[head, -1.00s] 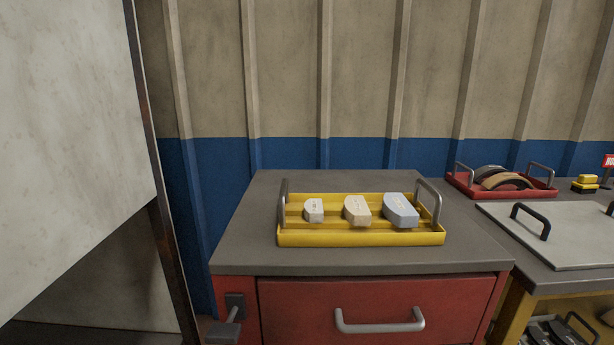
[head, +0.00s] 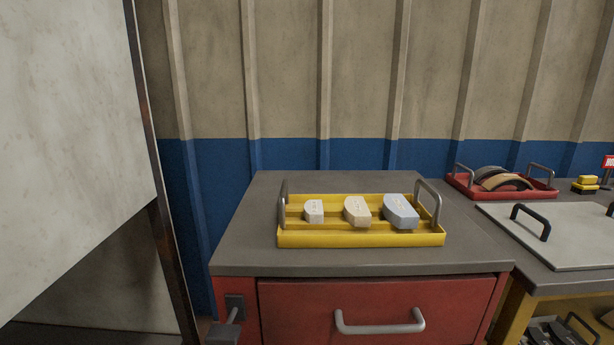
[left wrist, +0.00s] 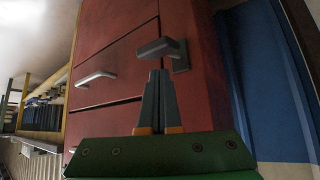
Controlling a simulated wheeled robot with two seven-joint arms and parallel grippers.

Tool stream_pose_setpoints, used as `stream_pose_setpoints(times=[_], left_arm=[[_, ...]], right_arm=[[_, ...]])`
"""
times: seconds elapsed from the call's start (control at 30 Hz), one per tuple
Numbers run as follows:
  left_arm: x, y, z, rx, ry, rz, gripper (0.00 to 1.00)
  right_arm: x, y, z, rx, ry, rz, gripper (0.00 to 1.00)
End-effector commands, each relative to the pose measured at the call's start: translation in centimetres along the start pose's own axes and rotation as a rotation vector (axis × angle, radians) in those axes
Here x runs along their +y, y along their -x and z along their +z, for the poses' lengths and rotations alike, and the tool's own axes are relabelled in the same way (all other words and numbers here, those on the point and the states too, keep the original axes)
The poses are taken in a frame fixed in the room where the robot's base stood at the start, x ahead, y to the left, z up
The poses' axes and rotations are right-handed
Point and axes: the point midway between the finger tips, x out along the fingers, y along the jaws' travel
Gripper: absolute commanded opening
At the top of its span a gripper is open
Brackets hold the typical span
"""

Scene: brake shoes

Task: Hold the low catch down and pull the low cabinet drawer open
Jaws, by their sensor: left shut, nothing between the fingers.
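The red cabinet (head: 380,290) has a drawer with a grey bar handle (head: 380,322) in the head view. A dark catch (head: 232,312) sits left of that drawer, cut off by the bottom edge. The low part of the cabinet is out of the head view. In the left wrist view, a drawer handle (left wrist: 97,78) and a dark catch (left wrist: 160,47) show on the red front. My left gripper (left wrist: 160,74) is shut and empty, its fingertips close to this catch. I cannot tell whether they touch. My right gripper is in neither view.
A yellow tray (head: 360,240) with three blocks stands on the cabinet's grey top. A red tray (head: 545,193) and a pale panel with dark handles (head: 560,252) are on the bench at the right. A large pale panel (head: 70,130) fills the left side.

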Motion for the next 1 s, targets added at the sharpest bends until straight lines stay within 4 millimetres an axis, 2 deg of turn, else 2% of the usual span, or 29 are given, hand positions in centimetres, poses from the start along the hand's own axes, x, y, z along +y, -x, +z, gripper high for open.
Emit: stream_pose_setpoints(times=[1.0], left_arm=[[0.0,-2.7,2.5,-0.003,0.002,0.001,0.0]], right_arm=[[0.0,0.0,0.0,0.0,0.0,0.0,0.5]])
